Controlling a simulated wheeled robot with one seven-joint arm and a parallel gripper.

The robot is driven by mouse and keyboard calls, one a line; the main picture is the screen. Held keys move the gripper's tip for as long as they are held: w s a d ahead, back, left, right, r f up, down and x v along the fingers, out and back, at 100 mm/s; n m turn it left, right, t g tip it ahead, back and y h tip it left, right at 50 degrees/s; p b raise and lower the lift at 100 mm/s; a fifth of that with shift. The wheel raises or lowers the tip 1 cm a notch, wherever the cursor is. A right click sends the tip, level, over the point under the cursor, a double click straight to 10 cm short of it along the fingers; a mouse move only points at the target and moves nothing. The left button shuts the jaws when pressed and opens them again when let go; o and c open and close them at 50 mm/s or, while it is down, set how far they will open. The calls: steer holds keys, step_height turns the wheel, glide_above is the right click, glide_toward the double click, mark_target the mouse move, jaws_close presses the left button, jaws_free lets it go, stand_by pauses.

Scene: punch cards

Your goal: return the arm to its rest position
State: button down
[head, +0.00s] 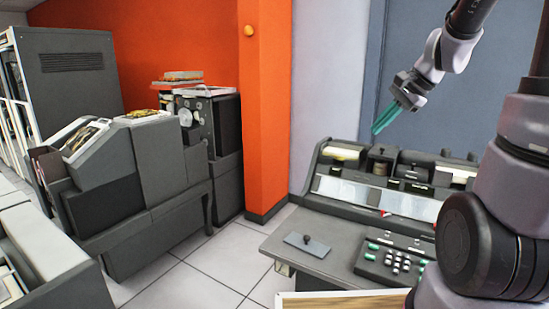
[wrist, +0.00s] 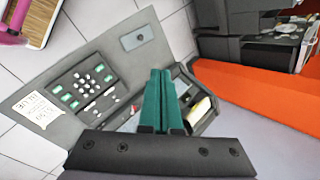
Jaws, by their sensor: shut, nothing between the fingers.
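My gripper (head: 381,124) is raised in the air above the back of the keypunch machine (head: 335,212), in front of the grey-blue wall panel. Its green fingers are shut with nothing between them, and they point down and to the left. In the wrist view the green fingers (wrist: 158,102) lie side by side over the far part of the keypunch. They hide part of its upper deck. My arm reaches in from the upper right of the head view, and it is clear of the machine.
The keypunch desk holds a keypad (head: 393,262) and a small grey plate (head: 307,244). An orange pillar (head: 264,110) stands left of it. Grey machines (head: 120,190) stand farther left, with open tiled floor between.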

steer(key=s+a+r+n+t+h, duration=0.1)
steer(key=s+r+n, duration=0.3)
steer(key=s, duration=0.4)
steer(key=s+a+r+n+t+h, duration=0.1)
steer(key=s+r+n, duration=0.3)
steer(key=s, duration=0.4)
steer(key=shift+a+t+h, duration=0.3)
steer(key=shift+a+h, duration=0.15)
steer(key=shift+h, duration=0.15)
steer(key=shift+r, duration=0.1)
